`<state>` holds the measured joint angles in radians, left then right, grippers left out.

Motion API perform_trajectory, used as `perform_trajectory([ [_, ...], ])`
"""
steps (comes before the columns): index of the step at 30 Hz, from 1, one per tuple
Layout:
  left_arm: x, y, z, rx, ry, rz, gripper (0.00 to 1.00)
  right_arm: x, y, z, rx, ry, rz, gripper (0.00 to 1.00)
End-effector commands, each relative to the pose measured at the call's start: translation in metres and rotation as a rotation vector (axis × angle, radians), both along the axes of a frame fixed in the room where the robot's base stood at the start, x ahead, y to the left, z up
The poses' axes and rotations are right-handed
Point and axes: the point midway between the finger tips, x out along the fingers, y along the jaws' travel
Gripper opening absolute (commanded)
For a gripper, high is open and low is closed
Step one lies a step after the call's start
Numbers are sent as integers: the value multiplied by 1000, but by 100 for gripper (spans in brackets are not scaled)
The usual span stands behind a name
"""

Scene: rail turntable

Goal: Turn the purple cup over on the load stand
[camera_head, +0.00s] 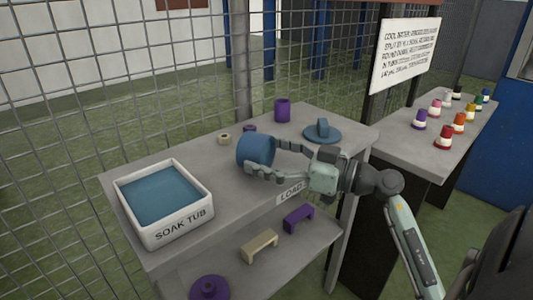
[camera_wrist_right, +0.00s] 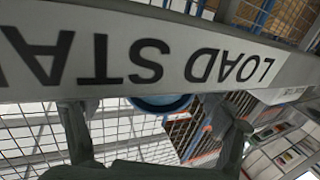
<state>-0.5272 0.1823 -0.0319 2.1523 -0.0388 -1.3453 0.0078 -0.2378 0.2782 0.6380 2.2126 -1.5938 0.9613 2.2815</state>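The purple cup (camera_head: 282,111) stands upright-looking near the back edge of the load stand (camera_head: 215,192); which end is its mouth is too small to tell. My right gripper (camera_head: 262,157) is at the stand's front edge, with its fingers spread apart. A large blue vessel (camera_head: 255,149) sits tilted-looking just beyond and partly behind those fingers; firm contact does not show. In the right wrist view, the fingers (camera_wrist_right: 155,128) are wide apart, and part of the blue vessel (camera_wrist_right: 160,103) shows between them beyond the label strip. My left gripper is not in view.
A white soak tub (camera_head: 180,230) stands at the left. A blue lid with a handle (camera_head: 322,133), a small tan ring (camera_head: 224,138) and a small purple piece (camera_head: 249,128) lie on the top. Tan (camera_head: 260,246) and purple (camera_head: 298,218) brackets lie on the lower shelf.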

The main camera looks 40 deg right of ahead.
Motion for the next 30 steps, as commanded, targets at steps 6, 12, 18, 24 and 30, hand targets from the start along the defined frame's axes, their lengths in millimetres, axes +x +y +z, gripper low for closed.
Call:
perform_trajectory([
  [6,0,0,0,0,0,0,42,0,0,0,-1,0,0,91],
  [12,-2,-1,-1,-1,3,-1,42,-3,-2,-1,0,2,-1,91],
  [18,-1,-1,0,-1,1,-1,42,-30,-16,-2,-2,6,-3,91],
  [24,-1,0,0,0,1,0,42,-69,-35,-2,0,6,-3,91],
  [30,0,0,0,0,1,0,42,-97,-50,-1,-1,4,-2,91],
])
